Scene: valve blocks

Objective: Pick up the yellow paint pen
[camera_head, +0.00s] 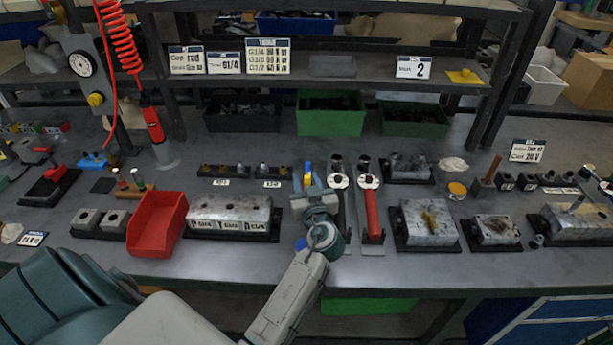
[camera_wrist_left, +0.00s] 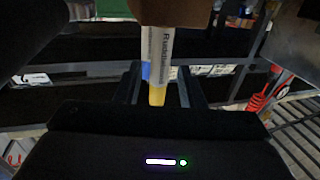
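The yellow paint pen (camera_wrist_left: 157,92) stands between the two fingers of my left gripper (camera_wrist_left: 160,74) in the left wrist view. It has a white labelled body and a yellow end, and dark gaps show on both sides of that end. Something blue (camera_wrist_left: 146,72) sits right behind it. In the head view the pen's yellow part (camera_head: 308,179) shows with the blue part (camera_head: 308,166) above it, at my left gripper (camera_head: 309,184). The gripper looks open around the pen. Its wrist hides what is below. My right gripper is not in view.
A red-handled tool (camera_head: 371,212) and another tool stand on racks just right of the gripper. A metal valve block (camera_head: 230,211) and a red bin (camera_head: 157,224) are to the left. Green bins (camera_head: 330,115) stand behind. Several metal blocks fill the right side.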

